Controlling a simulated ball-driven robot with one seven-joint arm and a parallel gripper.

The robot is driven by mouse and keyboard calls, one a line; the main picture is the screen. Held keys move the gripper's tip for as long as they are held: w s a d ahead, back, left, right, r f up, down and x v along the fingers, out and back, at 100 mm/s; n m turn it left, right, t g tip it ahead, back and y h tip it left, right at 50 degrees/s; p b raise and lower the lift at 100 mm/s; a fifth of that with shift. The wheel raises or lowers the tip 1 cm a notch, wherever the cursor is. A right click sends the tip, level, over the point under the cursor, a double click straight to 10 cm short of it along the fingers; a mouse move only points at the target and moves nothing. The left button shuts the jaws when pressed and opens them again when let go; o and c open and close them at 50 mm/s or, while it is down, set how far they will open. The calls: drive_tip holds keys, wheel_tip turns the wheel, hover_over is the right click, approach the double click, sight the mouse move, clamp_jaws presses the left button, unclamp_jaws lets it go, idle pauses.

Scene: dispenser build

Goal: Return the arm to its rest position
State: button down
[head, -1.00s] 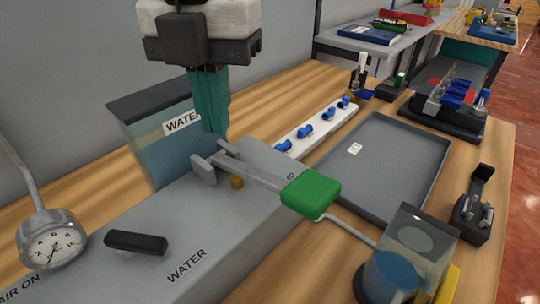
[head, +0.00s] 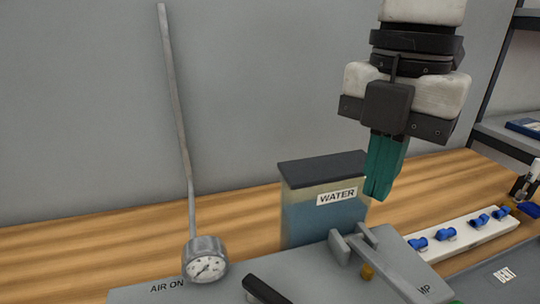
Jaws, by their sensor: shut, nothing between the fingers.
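My gripper (head: 378,192) hangs down from the white and black wrist at the upper right of the head view. Its teal fingers are shut together and empty. The fingertips are in the air, in front of the right side of the water tank (head: 310,225) in the picture. They appear above the grey dispenser panel (head: 320,280) and its lever mount (head: 352,245). They do not appear to touch anything.
A pressure gauge (head: 205,262) on a tall pipe stands at the left by the "AIR ON" label. A black handle (head: 265,290) is on the panel. A white strip (head: 468,243) with several blue valves and a grey tray (head: 490,282) lie right. A shelf (head: 505,138) stands far right.

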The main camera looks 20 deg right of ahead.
sight(360, 245)
drive_tip(key=shift+f+b, duration=2.7)
drive_tip(key=shift+f, duration=0.85)
drive_tip(key=shift+a, duration=0.1)
